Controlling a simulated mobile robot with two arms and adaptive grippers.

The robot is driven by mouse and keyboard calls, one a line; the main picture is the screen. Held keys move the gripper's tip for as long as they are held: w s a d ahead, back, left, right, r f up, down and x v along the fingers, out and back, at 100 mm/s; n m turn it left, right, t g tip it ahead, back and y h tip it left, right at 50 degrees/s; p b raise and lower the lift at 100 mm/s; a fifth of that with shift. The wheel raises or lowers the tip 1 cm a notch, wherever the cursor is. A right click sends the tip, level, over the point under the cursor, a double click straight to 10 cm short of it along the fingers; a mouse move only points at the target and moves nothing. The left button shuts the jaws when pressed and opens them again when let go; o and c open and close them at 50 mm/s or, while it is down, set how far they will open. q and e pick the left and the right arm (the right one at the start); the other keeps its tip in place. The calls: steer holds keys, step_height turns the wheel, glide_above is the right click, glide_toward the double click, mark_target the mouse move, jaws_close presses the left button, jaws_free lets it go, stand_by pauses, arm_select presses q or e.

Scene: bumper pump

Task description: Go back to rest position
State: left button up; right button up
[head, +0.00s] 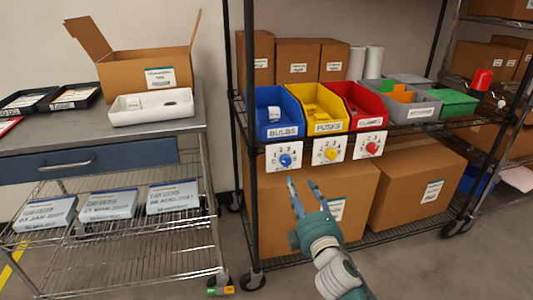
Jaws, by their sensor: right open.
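My right gripper (304,198) shows in the lower middle of the head view, with its two fingers spread and nothing between them. It points up and away, in front of a large cardboard box on the shelf unit's lower level. Above it are three white dial cards: one with a blue knob (285,160), one with a yellow knob (331,154) and one with a red knob (371,148). The gripper appears apart from them. My left gripper is not in view.
A blue bin (262,112), a yellow bin (325,124) and a red bin (368,121) stand on the wire shelf. A workbench (100,136) with an open cardboard box (143,72) and a white tray (130,112) is at left. Grey floor is clear at lower right.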

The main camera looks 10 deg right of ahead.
steer(key=s+f+m+g, duration=1.1)
steer(key=s+f+g, duration=0.1)
steer(key=s+f, duration=1.35)
steer(key=s+a+f+m+g+p, duration=0.1)
steer(key=s+f+g+p, duration=0.1)
steer(key=s+p, duration=0.85)
steer(key=s+a+f+g+p, duration=0.1)
steer(key=s+f+g+p, duration=0.15)
steer(key=s+p, duration=0.8)
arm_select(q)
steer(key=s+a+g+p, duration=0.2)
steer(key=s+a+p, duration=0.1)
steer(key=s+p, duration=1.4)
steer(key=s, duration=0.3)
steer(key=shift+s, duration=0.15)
arm_select(e)
steer(key=s+d+r, duration=0.2)
steer(key=s+d, duration=0.1)
steer(key=s, duration=0.8)
steer(key=shift+r+g, duration=0.3)
steer(key=shift+g, duration=0.15)
